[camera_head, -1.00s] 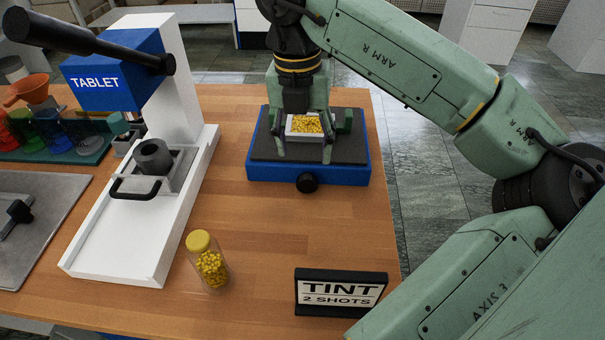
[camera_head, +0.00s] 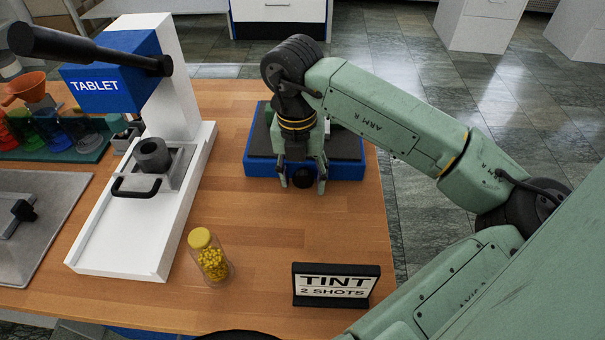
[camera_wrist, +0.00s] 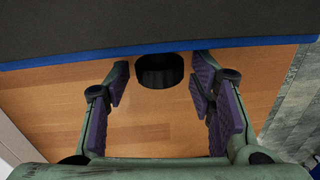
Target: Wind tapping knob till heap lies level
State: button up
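The black tapping knob (camera_head: 302,177) sticks out from the front of a blue-sided base (camera_head: 262,167) with a dark top (camera_head: 348,146). My gripper (camera_head: 302,188) is open at the front of this base, with one finger on each side of the knob. In the wrist view the knob (camera_wrist: 160,71) lies between the spread fingers (camera_wrist: 160,88), with a gap on both sides. The tray of yellow grains on the base is mostly hidden behind my gripper, so the heap cannot be seen.
A white tablet press (camera_head: 180,95) with a black lever stands left. A yellow-capped jar (camera_head: 211,257) of yellow grains and a TINT sign (camera_head: 336,286) reading 2 shots stand in front. Coloured cups (camera_head: 50,130) are at far left. Bare wood lies between jar and base.

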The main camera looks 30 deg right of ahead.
jog(key=c, duration=1)
jog(key=shift+o, duration=0.2)
jog(key=shift+d+f+b, duration=0.15)
jog(key=shift+f+b, duration=0.2)
jog(key=shift+b, duration=0.5)
jog(key=t+y+b, duration=0.1)
jog(key=b, duration=0.2)
jog(key=shift+s+d+f+y, duration=0.1)
jog(key=shift+f+y, duration=0.05)
jog(key=shift+y, duration=0.25)
jog(key=shift+s+t+y+b, duration=0.1)
jog(key=shift+t+y+b, duration=0.45)
jog(key=shift+b, duration=0.5)
jog(key=shift+r+t+y, duration=0.25)
jog(key=shift+r, duration=0.15)
jog(key=o, duration=1.1)
jog(key=shift+o, duration=0.2)
